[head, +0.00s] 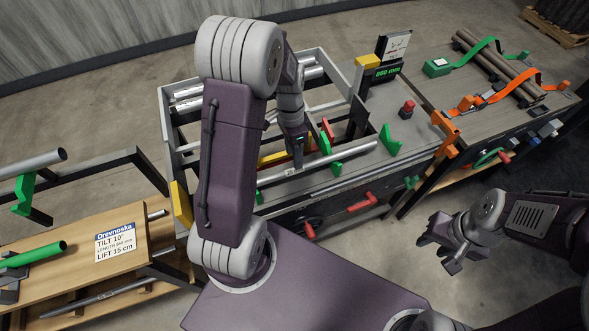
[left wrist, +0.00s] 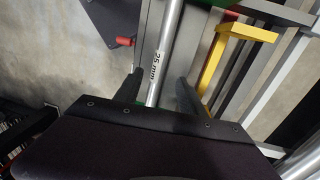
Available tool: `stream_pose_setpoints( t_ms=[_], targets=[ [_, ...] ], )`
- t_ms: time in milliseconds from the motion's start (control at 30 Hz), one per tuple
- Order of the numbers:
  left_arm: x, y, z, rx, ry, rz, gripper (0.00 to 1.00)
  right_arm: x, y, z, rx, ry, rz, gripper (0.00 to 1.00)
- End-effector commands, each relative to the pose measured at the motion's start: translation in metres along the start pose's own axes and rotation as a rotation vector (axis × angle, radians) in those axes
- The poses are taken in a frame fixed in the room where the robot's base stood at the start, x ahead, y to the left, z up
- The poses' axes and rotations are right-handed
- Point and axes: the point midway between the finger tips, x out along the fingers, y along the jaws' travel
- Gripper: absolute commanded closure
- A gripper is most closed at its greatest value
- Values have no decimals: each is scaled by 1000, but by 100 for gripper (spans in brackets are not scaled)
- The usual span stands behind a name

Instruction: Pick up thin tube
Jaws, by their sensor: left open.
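A thin silver tube (head: 342,160) lies along the front of the workbench rack in the head view. In the left wrist view the tube (left wrist: 166,50) carries a "25 mm" label and runs between my fingers. My left gripper (head: 296,164) points down over the tube; its fingers (left wrist: 158,96) are open on either side of it. I cannot tell whether they touch it. My right gripper (head: 442,250) is open and empty, off to the right over the floor, away from the bench.
Thicker tubes (head: 188,92) lie at the rack's back left. Green supports (head: 389,141) and a yellow bracket (left wrist: 245,32) stand near the tube. A red button (head: 407,109) and a green display (head: 386,73) are on the right. A wooden bench (head: 70,232) stands at left.

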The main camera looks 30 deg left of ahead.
Motion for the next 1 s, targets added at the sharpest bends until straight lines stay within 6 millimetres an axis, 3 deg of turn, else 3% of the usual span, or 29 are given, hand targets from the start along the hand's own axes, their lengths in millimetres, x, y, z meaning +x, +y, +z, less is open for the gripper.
stream_pose_setpoints(
  t_ms=[133, 400, 633, 667, 800, 833, 1000],
  targets=[
    [6, 0, 0, 0, 0, -1, 53, 0, 0, 0, 0, 0, 0, 64],
    [50, 1, 2, -2, 0, 0, 53, 3, 0, 0, 0, 0, 0, 64],
    [53, 0, 1, -2, 1, -3, 53, 3, 0, 0, 0, 0, 0, 64],
    [53, 0, 1, -1, 1, -3, 56, 3, 0, 0, 0, 0, 0, 64],
    [53, 0, 1, -1, 1, -3, 95, 3, 0, 0, 0, 0, 0, 64],
    [53, 0, 1, -1, 1, -2, 100, 3, 0, 0, 0, 0, 0, 64],
    [53, 0, 1, -1, 1, -2, 100, 3, 0, 0, 0, 0, 0, 64]
  ],
)
